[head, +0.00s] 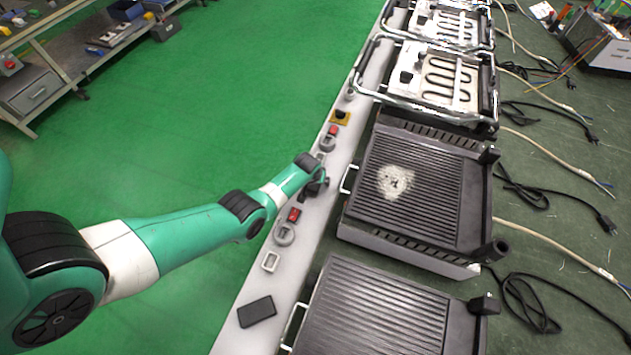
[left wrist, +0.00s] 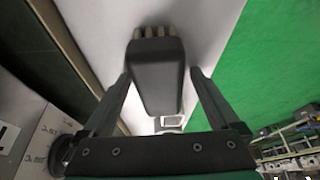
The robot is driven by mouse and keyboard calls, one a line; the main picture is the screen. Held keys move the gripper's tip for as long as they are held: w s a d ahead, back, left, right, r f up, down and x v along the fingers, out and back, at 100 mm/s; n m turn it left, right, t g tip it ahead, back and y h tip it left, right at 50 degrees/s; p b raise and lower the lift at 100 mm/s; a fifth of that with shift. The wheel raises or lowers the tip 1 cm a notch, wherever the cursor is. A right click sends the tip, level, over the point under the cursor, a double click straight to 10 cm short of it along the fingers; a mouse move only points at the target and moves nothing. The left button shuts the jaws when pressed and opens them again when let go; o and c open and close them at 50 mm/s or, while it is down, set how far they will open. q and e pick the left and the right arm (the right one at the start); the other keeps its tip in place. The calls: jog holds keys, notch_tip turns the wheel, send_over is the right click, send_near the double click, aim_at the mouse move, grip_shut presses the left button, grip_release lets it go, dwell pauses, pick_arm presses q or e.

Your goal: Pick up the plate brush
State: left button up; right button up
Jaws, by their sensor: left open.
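The plate brush (left wrist: 158,78) is a dark block with pale bristles at its top end in the left wrist view. It lies between the two spread fingers of my left gripper (head: 319,184), with a visible gap on each side. My left gripper is open, over the pale ledge beside the ribbed grill. In the head view the wrist and gripper hide most of what is beneath them, so the brush is not clear there. My right gripper is not in view.
The pale ledge (head: 252,283) holds a black block (head: 257,312), a white square frame (head: 271,262), a red switch (head: 294,215) and round parts. A ribbed grill (head: 430,190) with a metal handle stands close to the right. Green floor (head: 240,80) lies open at left.

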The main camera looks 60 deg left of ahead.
pick_arm(q)
grip_shut()
dwell(0.3)
jog(key=shift+r+p, duration=0.6)
jog(key=shift+p, duration=0.05)
jog(key=r+p, duration=0.4)
jog(key=p, duration=0.1)
jog(key=shift+s+d+r, duration=0.15)
jog(key=shift+s, duration=0.15)
jog(key=s+r+p, duration=0.1)
jog(key=p, duration=0.1)
jog(key=s+d+r+p, duration=0.1)
jog(key=r+p, duration=0.1)
jog(key=p, duration=0.1)
jog(key=s+d+r+p, duration=0.1)
jog(key=r+p, duration=0.1)
jog(key=p, duration=0.1)
jog(key=shift+s+d+r, duration=0.1)
jog(key=shift+s+d, duration=0.05)
jog(key=shift+d, duration=0.05)
jog(key=s+d+r+p, duration=0.2)
jog(key=s+d+p, duration=0.3)
jog(key=s+p, duration=0.1)
jog(key=shift+s+d+r, duration=0.2)
jog(key=shift+s+r, duration=0.2)
jog(key=shift+s, duration=0.4)
